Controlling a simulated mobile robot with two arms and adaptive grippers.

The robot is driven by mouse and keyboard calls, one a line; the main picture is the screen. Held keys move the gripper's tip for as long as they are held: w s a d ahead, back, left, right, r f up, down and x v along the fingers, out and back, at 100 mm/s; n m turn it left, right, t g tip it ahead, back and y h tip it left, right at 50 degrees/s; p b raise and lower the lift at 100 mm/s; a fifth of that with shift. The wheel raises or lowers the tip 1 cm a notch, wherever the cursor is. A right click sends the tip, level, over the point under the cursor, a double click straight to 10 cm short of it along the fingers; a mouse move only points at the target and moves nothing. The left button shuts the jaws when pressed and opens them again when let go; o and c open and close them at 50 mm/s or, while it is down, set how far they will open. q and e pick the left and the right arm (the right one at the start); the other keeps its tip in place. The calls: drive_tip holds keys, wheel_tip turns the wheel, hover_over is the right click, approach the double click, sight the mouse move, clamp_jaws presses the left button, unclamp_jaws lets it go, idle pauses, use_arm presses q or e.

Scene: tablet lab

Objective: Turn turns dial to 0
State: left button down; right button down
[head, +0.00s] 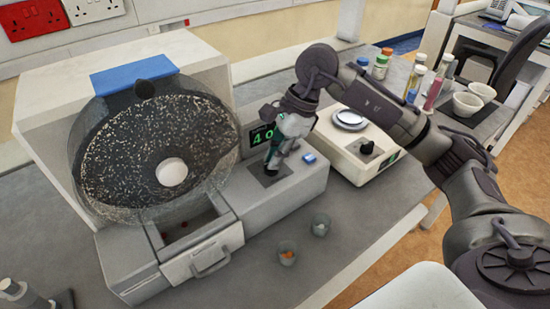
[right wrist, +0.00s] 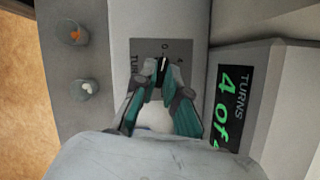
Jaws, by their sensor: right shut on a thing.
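The turns dial is a small black knob (right wrist: 163,64) on a grey plate (right wrist: 181,47) marked TURNS, in the right wrist view. My right gripper (right wrist: 160,80) is over the plate with its teal-padded fingers shut on the dial; in the head view it (head: 270,165) hides the dial. The green display (right wrist: 232,105) beside it reads TURNS and "4 of", with the end cut off; it also shows in the head view (head: 263,135), partly covered by the gripper. The dial's pointer mark is too small to read surely. My left gripper is not clearly in view.
The machine has a round speckled drum (head: 135,150) and an open drawer (head: 197,250) at left. Two small cups (head: 287,257) (head: 320,225) stand in front. A balance (head: 350,145) stands to the right, with bottles (head: 380,67) and bowls (head: 467,103) behind.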

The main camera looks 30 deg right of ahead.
idle(0.3)
drive_tip(key=c, duration=1.2)
unclamp_jaws()
drive_tip(key=v, duration=1.2)
